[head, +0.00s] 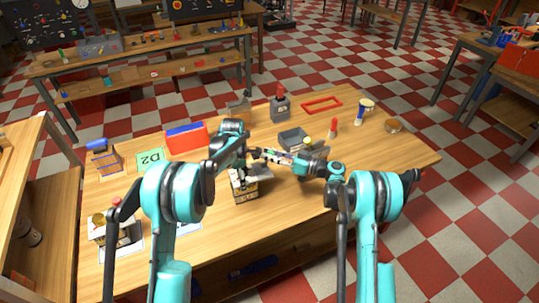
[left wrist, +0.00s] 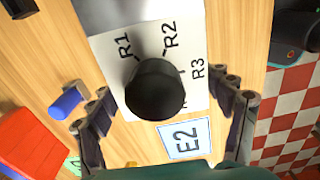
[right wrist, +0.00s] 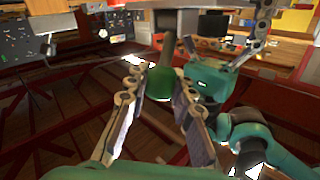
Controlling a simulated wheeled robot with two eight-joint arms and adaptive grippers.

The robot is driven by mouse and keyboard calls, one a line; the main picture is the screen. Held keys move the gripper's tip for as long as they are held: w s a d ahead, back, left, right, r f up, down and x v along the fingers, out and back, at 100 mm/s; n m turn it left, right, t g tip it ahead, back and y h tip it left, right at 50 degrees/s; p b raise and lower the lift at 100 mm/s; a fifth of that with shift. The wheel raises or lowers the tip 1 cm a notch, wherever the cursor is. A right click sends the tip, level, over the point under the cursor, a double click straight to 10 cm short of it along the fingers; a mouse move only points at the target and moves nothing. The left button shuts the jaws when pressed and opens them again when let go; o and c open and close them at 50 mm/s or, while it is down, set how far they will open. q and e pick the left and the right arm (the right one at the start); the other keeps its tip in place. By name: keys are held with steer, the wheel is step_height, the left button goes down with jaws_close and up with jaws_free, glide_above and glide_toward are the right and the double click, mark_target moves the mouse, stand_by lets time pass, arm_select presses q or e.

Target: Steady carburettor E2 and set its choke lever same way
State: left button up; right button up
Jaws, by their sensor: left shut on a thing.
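Carburettor E2 (head: 244,190) stands on the table below my grippers, partly hidden by my arms. In the left wrist view I see a white plate marked R1, R2 and R3 (left wrist: 108,62), a round black knob (left wrist: 155,88) over it, and the blue-edged E2 card (left wrist: 185,138). My left gripper (left wrist: 168,108) reaches down with its fingers on either side, shut on the carburettor. My right gripper (head: 258,154) comes from the right. In the right wrist view a green knob (right wrist: 160,83) on a grey stem sits between its fingers (right wrist: 160,95); I cannot tell whether they press on it.
A green D2 card (head: 150,160) and a red-and-blue box (head: 187,138) lie to the left. Another unit (head: 122,232) stands at the front left. The table's right end is mostly clear.

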steer(key=shift+s+a+r+n+g+h, duration=0.25)
steer(key=shift+a+n+g+h, duration=0.05)
steer(key=shift+a+n+h, duration=0.35)
jaws_close()
steer(key=shift+s+a+f+n+h, duration=0.15)
steer(key=shift+a+n+h, duration=0.2)
steer(key=shift+n+h, duration=0.25)
steer(key=shift+s+a+r+n+h, duration=0.15)
steer(key=shift+a+n+h, duration=0.2)
steer(key=shift+h, duration=0.3)
steer(key=shift+f, duration=0.1)
steer(key=o, duration=1)
jaws_free()
steer(key=shift+o, duration=0.2)
steer(key=v, duration=1.2)
